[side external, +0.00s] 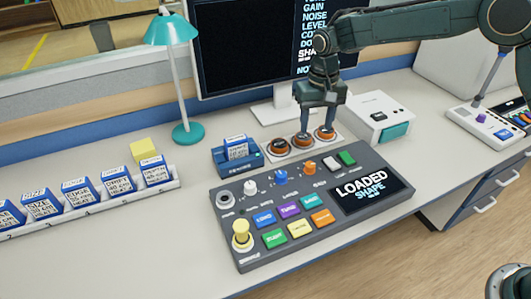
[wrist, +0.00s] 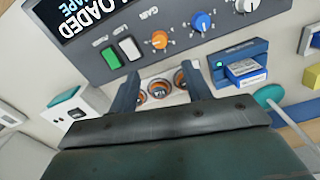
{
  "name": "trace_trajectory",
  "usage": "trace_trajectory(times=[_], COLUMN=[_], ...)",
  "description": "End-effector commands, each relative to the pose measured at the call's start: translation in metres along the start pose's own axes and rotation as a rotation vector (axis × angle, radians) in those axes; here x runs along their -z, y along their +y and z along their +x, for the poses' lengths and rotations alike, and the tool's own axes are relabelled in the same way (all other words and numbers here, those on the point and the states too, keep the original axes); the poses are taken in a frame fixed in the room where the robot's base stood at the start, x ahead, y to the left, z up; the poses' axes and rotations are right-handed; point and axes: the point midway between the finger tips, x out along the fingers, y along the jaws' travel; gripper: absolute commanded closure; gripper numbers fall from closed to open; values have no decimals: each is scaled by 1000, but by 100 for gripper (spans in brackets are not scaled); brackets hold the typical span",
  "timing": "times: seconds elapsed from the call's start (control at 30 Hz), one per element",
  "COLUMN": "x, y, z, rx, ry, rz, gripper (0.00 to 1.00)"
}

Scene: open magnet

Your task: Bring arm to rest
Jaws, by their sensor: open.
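My gripper (side external: 314,112) hangs over a white plate (side external: 334,146) with a row of three round brown pieces, the right one (side external: 325,133) and middle one (side external: 301,140) close under it. In the wrist view my gripper (wrist: 158,80) is open, its two fingers apart, with the round pieces (wrist: 159,88) showing between them. Nothing is seen held. I cannot tell whether the fingertips touch the plate. My arm reaches in from the upper right.
A grey console (side external: 300,247) with knobs, coloured buttons and a "LOADED SHAPE" screen (side external: 364,194) stands in front. A blue reader (side external: 238,157) holds a cartridge. A teal lamp (side external: 180,85), monitor (side external: 245,50), white box (side external: 376,117) and cartridge rack (side external: 100,205) stand around.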

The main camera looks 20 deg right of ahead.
Motion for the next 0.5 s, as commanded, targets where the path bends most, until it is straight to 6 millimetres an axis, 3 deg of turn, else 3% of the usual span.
trace_trajectory(times=[0.33, 0.5], x=[0, -4], y=[0, 5], z=[-2, -13], rx=[1, 6], ry=[2, 13], rz=[0, -3], gripper=[51, 51])
